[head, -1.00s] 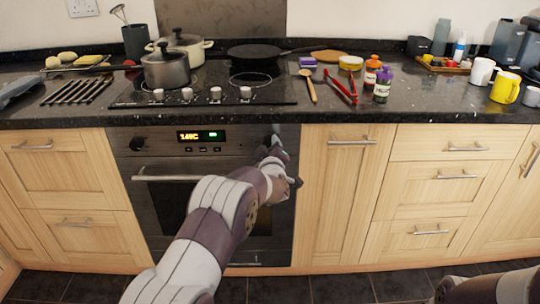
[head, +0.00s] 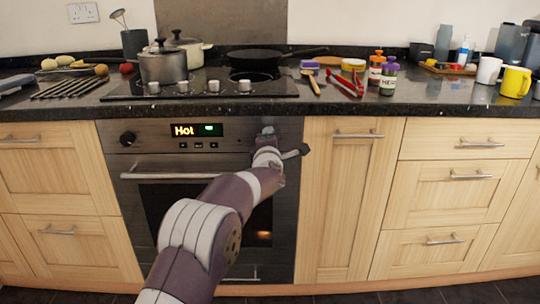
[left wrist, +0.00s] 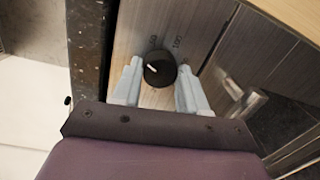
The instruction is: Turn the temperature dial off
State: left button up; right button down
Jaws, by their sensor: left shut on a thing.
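The temperature dial (left wrist: 160,69) is a round black knob with a white pointer line, seen in the left wrist view on the metal panel. My left gripper (left wrist: 158,85) has one pale finger on each side of the dial and is shut on it. In the head view my left gripper (head: 267,138) is at the right end of the oven panel and hides the dial. My right gripper is not in view.
Another black knob (head: 128,139) is at the left end of the panel. The oven door handle (head: 170,176) runs below it. Pots, a frying pan (head: 266,60), bottles and mugs stand on the dark worktop (head: 350,115). Wooden cupboards flank the oven.

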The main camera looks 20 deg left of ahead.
pick_arm(q)
jog(key=n+b, duration=0.1)
jog(key=b, duration=0.1)
jog(key=n+b, duration=0.2)
jog(key=shift+f+n, duration=0.3)
jog(key=shift+r+n+b, duration=0.15)
jog(key=shift+n+b, duration=0.5)
jog(key=shift+n, duration=0.05)
jog(key=shift+r, duration=0.1)
jog(key=o, duration=1.1)
jog(key=shift+c, duration=0.2)
